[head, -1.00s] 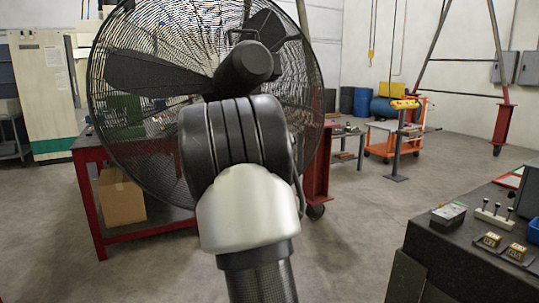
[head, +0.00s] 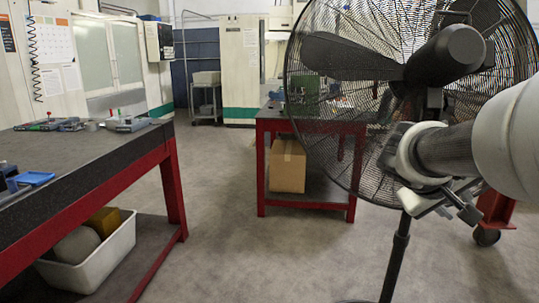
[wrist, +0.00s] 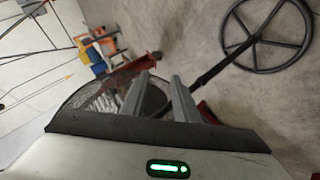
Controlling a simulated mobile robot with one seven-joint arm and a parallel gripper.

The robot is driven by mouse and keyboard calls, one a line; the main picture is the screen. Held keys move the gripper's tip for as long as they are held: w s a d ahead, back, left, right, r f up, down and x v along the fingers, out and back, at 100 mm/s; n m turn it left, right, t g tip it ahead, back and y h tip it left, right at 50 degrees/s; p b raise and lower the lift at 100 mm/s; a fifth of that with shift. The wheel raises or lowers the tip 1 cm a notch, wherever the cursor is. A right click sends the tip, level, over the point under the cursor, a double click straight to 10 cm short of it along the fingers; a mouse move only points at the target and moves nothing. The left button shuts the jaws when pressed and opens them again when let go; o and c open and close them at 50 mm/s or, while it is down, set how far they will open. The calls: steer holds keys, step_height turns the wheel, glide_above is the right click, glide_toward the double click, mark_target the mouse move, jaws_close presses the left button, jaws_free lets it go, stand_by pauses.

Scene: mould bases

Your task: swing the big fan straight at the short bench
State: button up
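The big black fan (head: 345,120) stands upright on a pole (head: 397,255) at the right of the head view. Its motor housing (head: 447,55) is on the side toward me. A short red-framed bench (head: 262,160) stands behind and left of the fan, partly behind its cage. My gripper (head: 440,207) is below the motor housing, in front of the cage. In the wrist view my gripper (wrist: 160,95) has its two grey fingers apart, with part of the fan beyond them. I cannot tell whether they touch it. The fan's ring base (wrist: 300,40) lies beyond.
A long dark-topped bench (head: 90,170) with red legs fills the left, with a white bin (head: 115,262) on its lower shelf. A cardboard box (head: 288,165) sits under the short bench. The floor between the benches is clear.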

steer(key=s+a+f+y, duration=0.2)
steer(key=s+a+y, duration=0.15)
steer(key=a, duration=0.45)
steer(key=s+a+f+t+y, duration=0.1)
steer(key=s+a+f+y, duration=0.3)
steer(key=a, duration=0.5)
steer(key=s+a+f+y, duration=0.1)
steer(key=s+a+y, duration=0.1)
steer(key=s+a, duration=0.45)
steer(key=a+r+p, duration=0.3)
steer(key=r+p, duration=2.1)
steer(key=p, duration=0.1)
steer(key=shift+w+r+n, duration=0.3)
steer(key=shift+w+n, duration=0.1)
steer(key=shift+y, duration=0.25)
